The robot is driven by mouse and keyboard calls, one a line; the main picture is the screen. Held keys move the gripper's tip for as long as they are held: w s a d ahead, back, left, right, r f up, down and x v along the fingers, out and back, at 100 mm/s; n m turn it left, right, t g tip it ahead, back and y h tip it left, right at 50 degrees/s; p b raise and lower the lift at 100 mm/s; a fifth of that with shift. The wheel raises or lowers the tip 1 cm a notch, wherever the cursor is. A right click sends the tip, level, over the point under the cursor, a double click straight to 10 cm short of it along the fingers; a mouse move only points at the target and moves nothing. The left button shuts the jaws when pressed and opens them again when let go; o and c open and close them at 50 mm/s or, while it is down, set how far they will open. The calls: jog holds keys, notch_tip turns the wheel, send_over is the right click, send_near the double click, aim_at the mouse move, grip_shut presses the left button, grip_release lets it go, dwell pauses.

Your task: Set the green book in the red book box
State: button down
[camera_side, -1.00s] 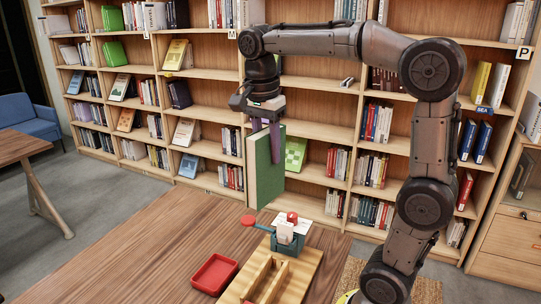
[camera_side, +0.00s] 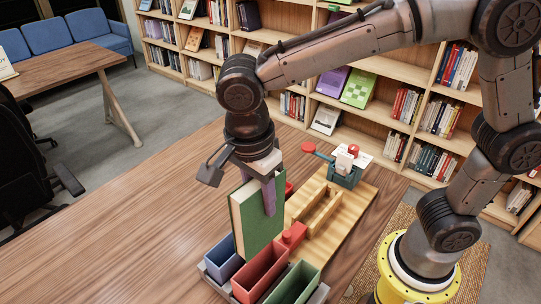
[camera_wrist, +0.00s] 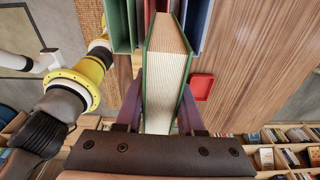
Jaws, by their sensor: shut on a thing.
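My gripper (camera_side: 262,190) is shut on the green book (camera_side: 252,220), which hangs upright, spine side out, below the purple fingers. In the wrist view the book (camera_wrist: 166,75) stands between the two fingers of my gripper (camera_wrist: 158,115), its pale page edges facing the camera. The red book box (camera_side: 262,272) stands in a row between a blue and a green box. The book's lower end is right at the red box's rim, and I cannot tell whether it is inside. In the wrist view the book hides most of the red box (camera_wrist: 151,10).
The blue box (camera_side: 222,262) and the green box (camera_side: 296,284) flank the red one closely. A wooden board (camera_side: 352,212) with a stamp-like device (camera_side: 345,170) lies behind to the right. A red tray (camera_wrist: 203,86) shows in the wrist view. The table's left side is clear.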

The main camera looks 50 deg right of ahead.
aim_at(261, 249)
jog(key=shift+n, duration=0.3)
jog(key=shift+s+a+f, duration=0.15)
jog(key=shift+a+f, duration=0.1)
jog(key=shift+f, duration=0.4)
jog(key=shift+s+a+f, duration=0.2)
jog(key=shift+f, duration=0.5)
jog(key=shift+s+a+f, duration=0.15)
jog(key=shift+a+f, duration=0.1)
jog(key=shift+f, duration=0.4)
notch_tip(261, 249, down, 6)
jog(key=shift+r, duration=0.1)
dwell(0.8)
notch_tip(261, 249, down, 5)
jog(key=shift+r, duration=0.1)
dwell(1.0)
jog(key=shift+c, duration=2.2)
grip_release()
